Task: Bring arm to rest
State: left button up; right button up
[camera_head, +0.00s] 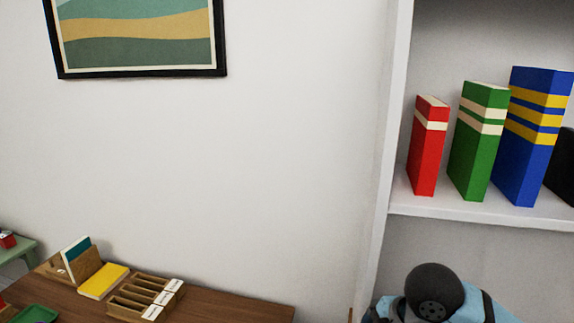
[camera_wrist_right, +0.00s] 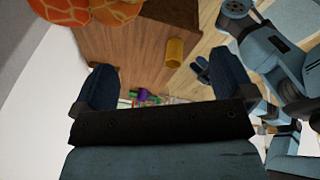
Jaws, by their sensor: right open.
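My right gripper (camera_wrist_right: 163,62) shows in the right wrist view with its two dark blue fingers wide apart. It is open, and nothing is between the fingers close up. Below it, some way off, are a brown wooden surface and an orange-yellow cylinder (camera_wrist_right: 174,52). In the head view no gripper shows; only a blue and black part of my arm is at the lower right, in front of the shelf unit. I cannot make out my left gripper in either view.
A white shelf (camera_head: 480,212) holds red (camera_head: 427,150), green (camera_head: 478,150) and blue (camera_head: 530,150) books. A wooden table (camera_head: 235,303) at lower left bears a yellow book (camera_head: 104,282) and a slotted wooden rack (camera_head: 145,297). Orange patterned round things (camera_wrist_right: 108,10) are near the right gripper.

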jog(key=s+a+f+m+t+y, duration=0.1)
jog(key=s+a+f+m+y, duration=0.1)
jog(key=s+f+m, duration=0.25)
jog(key=s+d+f+m+t+h, duration=0.1)
jog(key=s+d+f+m+h, duration=0.3)
jog(key=s+d+f+m, duration=0.75)
jog(key=w+a+f+m+t+y+p, duration=0.1)
jog(key=w+a+f+t+y+p, duration=0.1)
jog(key=a+t+p, duration=0.4)
notch_tip(320, 180, down, 3)
jog(key=shift+w+r+t+p, duration=0.1)
jog(key=shift+w+t+p, duration=0.4)
jog(key=shift+w+p, duration=0.1)
jog(key=shift+a, duration=0.1)
jog(key=shift+c, duration=1.3)
jog(key=shift+f+t+y, duration=0.2)
jog(key=shift+t+y, duration=0.1)
jog(key=c, duration=0.7)
jog(key=shift+o, duration=0.2)
jog(key=shift+s+a, duration=0.1)
